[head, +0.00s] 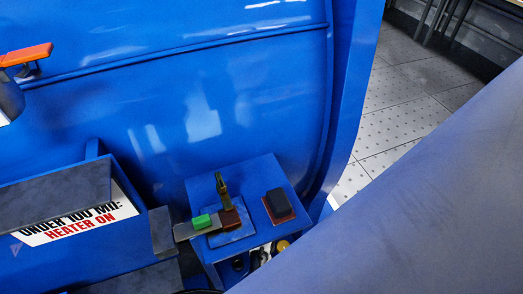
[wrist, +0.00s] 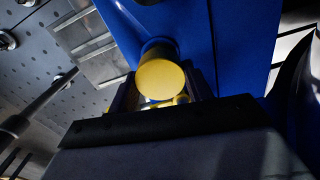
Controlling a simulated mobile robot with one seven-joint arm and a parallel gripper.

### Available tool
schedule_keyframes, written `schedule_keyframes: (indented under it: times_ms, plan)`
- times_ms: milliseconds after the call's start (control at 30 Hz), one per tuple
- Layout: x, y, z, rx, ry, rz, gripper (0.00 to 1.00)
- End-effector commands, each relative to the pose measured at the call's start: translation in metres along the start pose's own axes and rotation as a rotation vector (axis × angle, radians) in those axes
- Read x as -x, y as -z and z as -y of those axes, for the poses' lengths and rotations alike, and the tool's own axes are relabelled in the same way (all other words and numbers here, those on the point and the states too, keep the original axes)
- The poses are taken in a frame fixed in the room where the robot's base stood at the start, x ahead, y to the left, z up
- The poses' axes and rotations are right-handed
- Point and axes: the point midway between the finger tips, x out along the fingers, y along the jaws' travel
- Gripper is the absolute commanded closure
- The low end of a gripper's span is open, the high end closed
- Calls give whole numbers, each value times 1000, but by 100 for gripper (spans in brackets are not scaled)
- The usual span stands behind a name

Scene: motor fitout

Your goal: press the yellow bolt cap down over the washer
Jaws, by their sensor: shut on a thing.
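The yellow bolt cap (wrist: 160,78) shows as a round, flat yellow face in the middle of the wrist view. My gripper (wrist: 160,88) is shut on it, with one dark finger at each side. The cap is close against or just in front of a blue surface. A dark rounded edge shows behind its top, but I cannot tell whether it is the washer or whether the cap touches it. In the head view a small yellow round piece (head: 283,245) shows under the blue bracket, beside my arm. I cannot make out the washer in either view.
A blue bracket (head: 205,188) carries a black rocker switch (head: 279,203) and a lever (head: 222,190) with a green tab (head: 201,221) beside it. Tiled floor (head: 395,100) is clear at upper right.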

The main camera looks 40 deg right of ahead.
Motion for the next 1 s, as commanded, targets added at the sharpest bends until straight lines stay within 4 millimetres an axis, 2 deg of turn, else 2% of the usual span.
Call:
schedule_keyframes:
  times_ms: [1000]
  plan:
    - [-4, 0, 0, 0, 0, 0, 72]
